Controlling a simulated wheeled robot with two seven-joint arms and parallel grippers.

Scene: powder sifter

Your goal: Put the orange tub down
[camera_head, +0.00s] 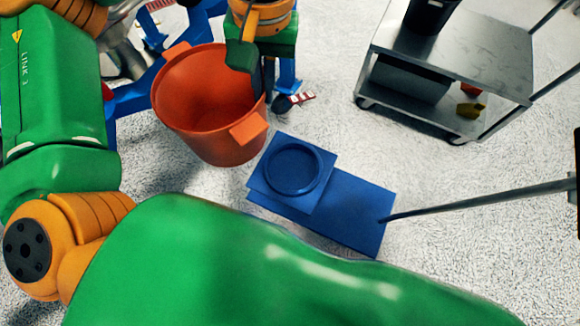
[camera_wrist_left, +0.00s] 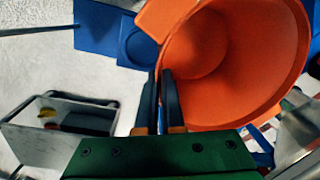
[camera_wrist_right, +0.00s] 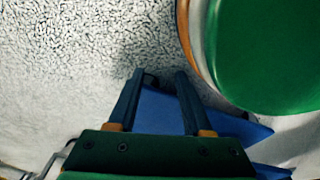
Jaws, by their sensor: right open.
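The orange tub (camera_head: 215,110) is in the upper left of the head view, its open top tilted towards me; it looks empty. I cannot tell whether its base touches the floor. My left gripper (camera_head: 266,85) is at its right rim in the head view. In the left wrist view the left gripper's fingers (camera_wrist_left: 160,78) are close together with the rim of the tub (camera_wrist_left: 228,105) between them. My right gripper (camera_wrist_right: 158,80) is open and empty in the right wrist view; it is hidden in the head view.
A blue platform scale (camera_head: 345,212) with a round ring on it lies on the floor right of the tub. A grey metal cart (camera_head: 500,60) stands at the upper right. Blue framework (camera_head: 135,98) is behind the tub. Speckled floor is clear between scale and cart.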

